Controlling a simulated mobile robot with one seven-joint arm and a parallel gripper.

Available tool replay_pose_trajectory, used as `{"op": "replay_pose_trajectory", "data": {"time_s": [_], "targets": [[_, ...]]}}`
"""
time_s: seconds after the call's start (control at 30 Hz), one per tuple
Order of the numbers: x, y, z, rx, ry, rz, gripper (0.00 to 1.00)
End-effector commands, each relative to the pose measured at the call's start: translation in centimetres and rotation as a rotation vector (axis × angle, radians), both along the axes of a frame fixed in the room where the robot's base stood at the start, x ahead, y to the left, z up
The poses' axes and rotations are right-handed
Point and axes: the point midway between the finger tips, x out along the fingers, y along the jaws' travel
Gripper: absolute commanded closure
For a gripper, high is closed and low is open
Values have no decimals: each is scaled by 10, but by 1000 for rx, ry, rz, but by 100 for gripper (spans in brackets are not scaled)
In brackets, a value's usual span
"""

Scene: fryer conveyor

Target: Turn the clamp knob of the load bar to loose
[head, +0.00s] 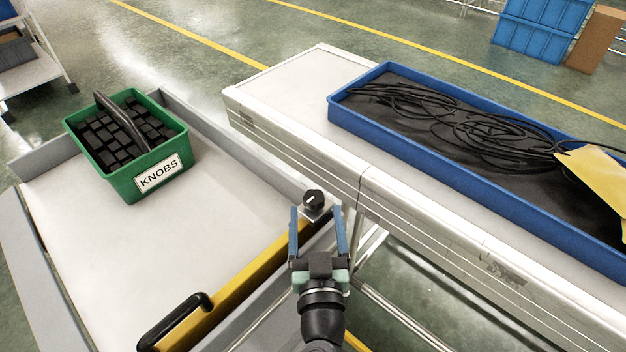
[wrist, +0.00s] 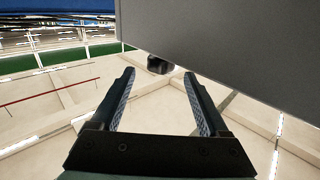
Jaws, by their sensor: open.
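The black clamp knob (head: 314,197) with a pale pointer line on top sits on a small metal plate at the far right end of the yellow load bar (head: 232,286). In the wrist view the knob (wrist: 159,65) appears dark and partly hidden by a grey panel, just beyond the fingertips. My gripper (head: 317,209) is open and empty, its two blue fingers pointing toward the knob with one on either side in the picture. I cannot tell whether they touch it. In the wrist view my gripper (wrist: 159,74) also shows spread fingers with nothing between them.
A black handle (head: 174,322) stands on the bar's near end. A green KNOBS bin (head: 128,186) with black pieces sits on the grey-walled white tray (head: 90,250). A white conveyor (head: 290,82) at right carries a blue tray (head: 440,165) of black cables.

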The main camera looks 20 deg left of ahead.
Motion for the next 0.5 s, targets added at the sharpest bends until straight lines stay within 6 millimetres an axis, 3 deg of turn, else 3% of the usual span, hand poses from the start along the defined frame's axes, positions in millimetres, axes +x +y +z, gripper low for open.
{"op": "replay_pose_trajectory", "data": {"time_s": [0.2, 0.5], "targets": [[38, 19, 3, 1, -2, 2, 22], [69, 33, 1, 1, 0, 2, 22]]}}
